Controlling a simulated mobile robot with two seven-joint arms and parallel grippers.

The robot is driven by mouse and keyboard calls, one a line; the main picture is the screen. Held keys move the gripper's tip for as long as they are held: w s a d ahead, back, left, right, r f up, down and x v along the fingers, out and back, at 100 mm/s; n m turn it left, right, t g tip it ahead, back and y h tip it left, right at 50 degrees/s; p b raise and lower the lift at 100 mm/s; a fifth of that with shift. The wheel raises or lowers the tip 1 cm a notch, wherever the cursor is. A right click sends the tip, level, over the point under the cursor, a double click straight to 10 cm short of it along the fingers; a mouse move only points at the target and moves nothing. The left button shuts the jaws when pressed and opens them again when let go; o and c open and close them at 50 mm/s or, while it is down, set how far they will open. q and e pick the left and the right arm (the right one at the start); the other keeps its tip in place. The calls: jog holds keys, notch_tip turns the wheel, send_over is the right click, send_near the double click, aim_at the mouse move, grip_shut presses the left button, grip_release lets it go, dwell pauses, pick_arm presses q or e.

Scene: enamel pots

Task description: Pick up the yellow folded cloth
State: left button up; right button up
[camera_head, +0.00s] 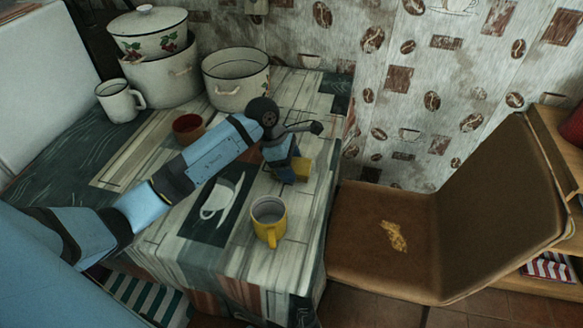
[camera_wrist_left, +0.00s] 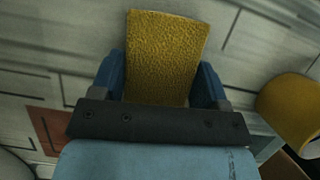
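The yellow folded cloth (camera_head: 302,168) is a small, thick yellow piece over the right part of the table. In the left wrist view the cloth (camera_wrist_left: 166,50) fills the space between the two blue fingers. My left gripper (camera_head: 291,166) points down at it, and its fingers (camera_wrist_left: 162,82) touch both side edges with no gap showing. I cannot tell whether the cloth rests on the table or is slightly raised. My right gripper is out of view.
A yellow mug (camera_head: 269,222) stands close in front of the cloth. A red-brown bowl (camera_head: 188,128), white enamel pots (camera_head: 236,80) and a white mug (camera_head: 119,101) stand further back left. A brown chair (camera_head: 382,235) is right of the table (camera_head: 180,247).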

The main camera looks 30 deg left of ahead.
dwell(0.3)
pick_arm(q)
notch_tip(320, 180, up, 20)
jog(key=p, duration=0.3)
jog(key=shift+r, duration=0.2)
